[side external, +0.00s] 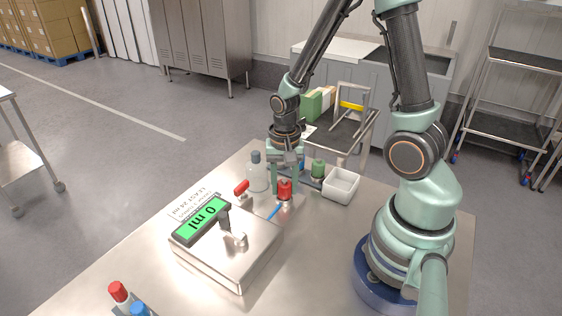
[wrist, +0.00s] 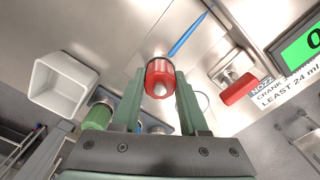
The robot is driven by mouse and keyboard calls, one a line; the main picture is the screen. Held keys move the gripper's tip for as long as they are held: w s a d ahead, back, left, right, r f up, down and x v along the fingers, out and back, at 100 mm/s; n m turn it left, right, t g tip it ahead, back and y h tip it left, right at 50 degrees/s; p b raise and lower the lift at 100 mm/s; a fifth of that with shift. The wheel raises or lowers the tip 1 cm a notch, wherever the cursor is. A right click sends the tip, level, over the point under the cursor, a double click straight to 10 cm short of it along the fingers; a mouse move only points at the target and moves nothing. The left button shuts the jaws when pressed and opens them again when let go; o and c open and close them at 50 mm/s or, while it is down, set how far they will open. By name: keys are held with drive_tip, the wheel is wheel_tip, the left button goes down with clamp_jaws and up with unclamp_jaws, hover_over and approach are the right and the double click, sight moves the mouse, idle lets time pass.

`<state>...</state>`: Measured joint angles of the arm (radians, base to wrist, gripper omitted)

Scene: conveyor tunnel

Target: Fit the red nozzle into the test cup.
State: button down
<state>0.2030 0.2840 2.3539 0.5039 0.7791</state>
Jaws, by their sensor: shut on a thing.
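The red nozzle (side external: 285,188) is a short red cylinder. My gripper (side external: 286,179) points down and is shut on it, just behind the metal unit with the display. In the wrist view my gripper (wrist: 161,76) has one finger on each side of the red nozzle (wrist: 159,72), which has a pale round tip. I cannot tell whether the nozzle touches what is beneath it. I cannot pick out the test cup with certainty.
The metal unit (side external: 262,252) has a green display (side external: 202,218) reading 0 ml and a dark upright part. A red handle (side external: 241,187), a grey-capped bottle (side external: 257,175), a green-topped container (side external: 318,169) and a white bin (side external: 341,186) stand close around my gripper. A blue stick lies nearby.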

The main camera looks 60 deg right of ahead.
sight(284, 180)
drive_tip(key=shift+c, duration=1.8)
unclamp_jaws()
wheel_tip(284, 180, up, 12)
